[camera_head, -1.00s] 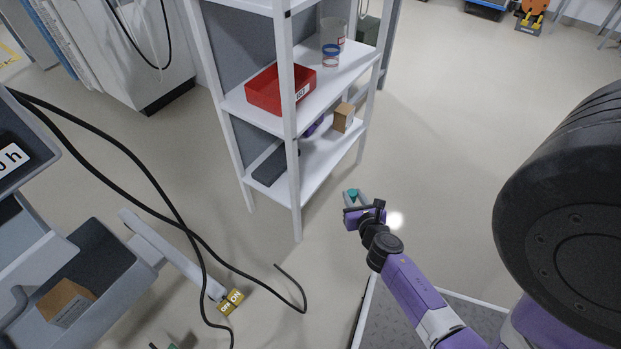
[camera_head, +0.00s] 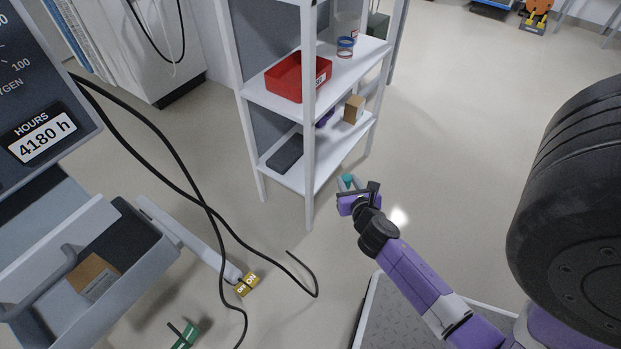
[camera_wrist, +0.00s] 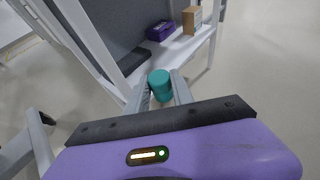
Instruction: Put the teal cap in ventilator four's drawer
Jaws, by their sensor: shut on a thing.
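The teal cap (camera_wrist: 160,85) is a small round cylinder held between the fingertips of my gripper (camera_wrist: 158,92) in the wrist view. In the head view the cap (camera_head: 347,180) shows at the end of my gripper (camera_head: 349,187), in front of the shelf and above the floor. My gripper is shut on it. An open grey drawer (camera_head: 150,270) juts from a ventilator (camera_head: 40,110) at the left, with a brown box (camera_head: 93,277) inside. The ventilator's display reads 4180 hours. Its number is not visible.
A white shelf (camera_head: 340,155) holds a red bin (camera_head: 298,77), a small brown box (camera_head: 354,110) and a dark flat object (camera_head: 286,153). Black cables (camera_head: 190,185) hang between the drawer and the shelf. A pale bar with yellow tags (camera_head: 246,285) sticks out beside the drawer.

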